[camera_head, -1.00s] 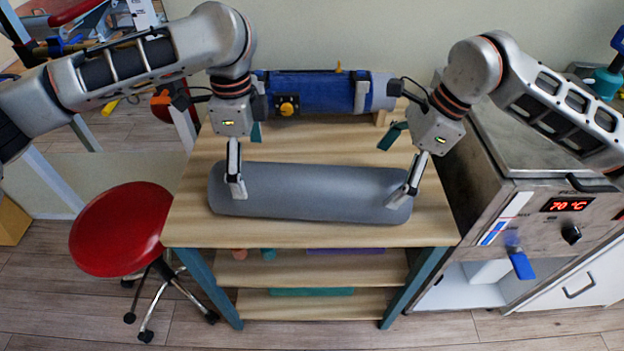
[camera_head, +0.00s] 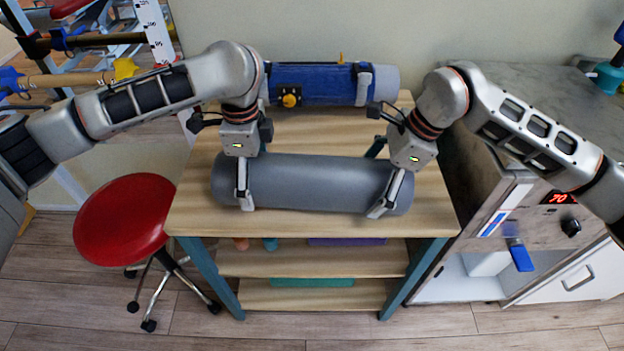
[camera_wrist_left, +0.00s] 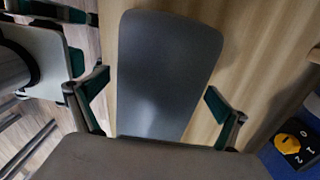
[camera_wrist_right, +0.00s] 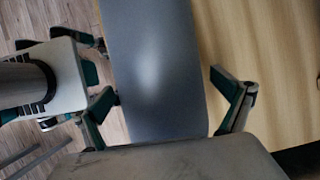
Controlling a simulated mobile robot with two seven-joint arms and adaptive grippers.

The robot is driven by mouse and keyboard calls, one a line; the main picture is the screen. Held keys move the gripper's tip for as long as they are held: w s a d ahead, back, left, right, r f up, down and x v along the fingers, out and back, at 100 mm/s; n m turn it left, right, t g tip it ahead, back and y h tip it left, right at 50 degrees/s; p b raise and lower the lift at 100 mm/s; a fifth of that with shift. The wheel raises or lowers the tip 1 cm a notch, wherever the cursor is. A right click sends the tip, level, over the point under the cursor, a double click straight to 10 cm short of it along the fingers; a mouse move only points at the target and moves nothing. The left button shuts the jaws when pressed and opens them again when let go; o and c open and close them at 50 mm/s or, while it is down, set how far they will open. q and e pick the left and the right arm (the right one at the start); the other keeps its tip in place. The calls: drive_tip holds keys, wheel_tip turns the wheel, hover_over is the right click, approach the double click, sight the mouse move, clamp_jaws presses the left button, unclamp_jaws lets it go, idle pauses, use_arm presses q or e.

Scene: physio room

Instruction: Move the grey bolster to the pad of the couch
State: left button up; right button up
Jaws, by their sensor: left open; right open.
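The grey bolster (camera_head: 315,182) lies lengthwise, left to right, on the wooden top of a shelf unit (camera_head: 300,224). My left gripper (camera_head: 245,192) is open over its left end, and my right gripper (camera_head: 388,200) is open near its right end. In the left wrist view the bolster (camera_wrist_left: 165,75) lies between the open fingers (camera_wrist_left: 160,115). In the right wrist view the bolster (camera_wrist_right: 155,75) is also between the spread fingers (camera_wrist_right: 170,110). I cannot tell whether the fingers touch it. The couch is not recognisable in these views.
A blue roll-shaped device (camera_head: 318,85) with a yellow knob lies behind the bolster. A red stool (camera_head: 122,222) stands at the left. A metal heating cabinet (camera_head: 545,215) stands at the right. Several items sit on the lower shelves (camera_head: 310,258).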

sight(364, 163)
use_arm(q)
drive_tip(key=shift+f, duration=0.3)
use_arm(e)
drive_tip(key=shift+a+f, duration=0.1)
drive_tip(key=shift+f, duration=0.15)
use_arm(q)
drive_tip(key=c, duration=1.7)
use_arm(e)
drive_tip(key=c, duration=1.7)
use_arm(q)
drive_tip(key=shift+r, duration=0.1)
use_arm(e)
drive_tip(key=shift+r, duration=0.1)
